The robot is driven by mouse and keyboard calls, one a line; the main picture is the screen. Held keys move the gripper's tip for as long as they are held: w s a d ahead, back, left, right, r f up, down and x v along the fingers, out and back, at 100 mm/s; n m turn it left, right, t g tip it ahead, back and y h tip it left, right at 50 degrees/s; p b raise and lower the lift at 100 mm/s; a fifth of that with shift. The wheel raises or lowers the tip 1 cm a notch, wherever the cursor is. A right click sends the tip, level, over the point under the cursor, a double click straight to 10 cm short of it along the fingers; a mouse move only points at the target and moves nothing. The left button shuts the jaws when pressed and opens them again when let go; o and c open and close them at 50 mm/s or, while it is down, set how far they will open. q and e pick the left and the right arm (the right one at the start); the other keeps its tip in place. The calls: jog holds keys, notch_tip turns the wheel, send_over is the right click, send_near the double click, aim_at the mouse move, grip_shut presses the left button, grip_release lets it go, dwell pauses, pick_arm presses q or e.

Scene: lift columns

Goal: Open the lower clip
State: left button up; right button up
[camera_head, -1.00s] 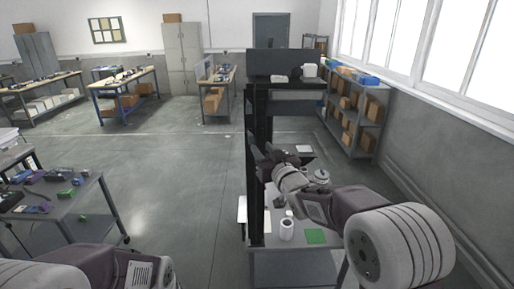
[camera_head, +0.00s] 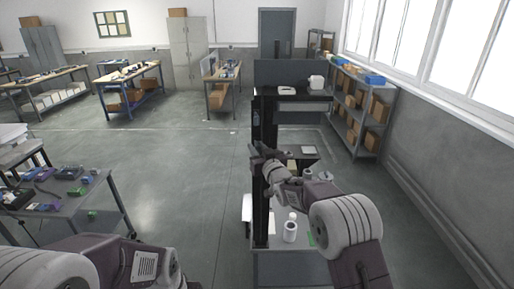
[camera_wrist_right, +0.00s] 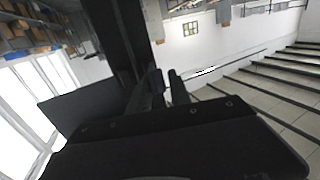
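The black lift column (camera_head: 263,205) stands at the front of a grey trolley-like stand. In the right wrist view the dark column (camera_wrist_right: 128,40) rises just beyond the fingers. I cannot make out the lower clip on it; it is too small or too dark. My right gripper (camera_head: 260,155) is at the column's mid height, in front of it. I cannot tell whether a finger touches the column. My left arm shows at the bottom left; its gripper is outside the view.
The top shelf holds a white item (camera_head: 316,82). A grey table (camera_head: 85,210) with small parts stands at left. Shelving (camera_head: 362,108) lines the right wall. The floor between is clear.

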jog(key=shift+d, duration=0.15)
grip_shut()
jog(key=b, duration=0.1)
jog(key=m+h+b, duration=0.1)
jog(key=b, duration=0.1)
jog(key=shift+a+f+t+b, duration=0.2)
jog(key=shift+a+t+b, duration=0.1)
jog(key=shift+a, duration=0.05)
jog(key=m+h, duration=0.1)
jog(key=a+m+h+p, duration=0.1)
jog(key=h, duration=0.1)
jog(key=shift+r+h, duration=0.3)
jog(key=shift+r, duration=0.1)
jog(key=shift+d, duration=0.1)
jog(key=shift+o, duration=2.2)
grip_release()
jog(key=shift+a+f, duration=0.2)
jog(key=shift+a, duration=0.1)
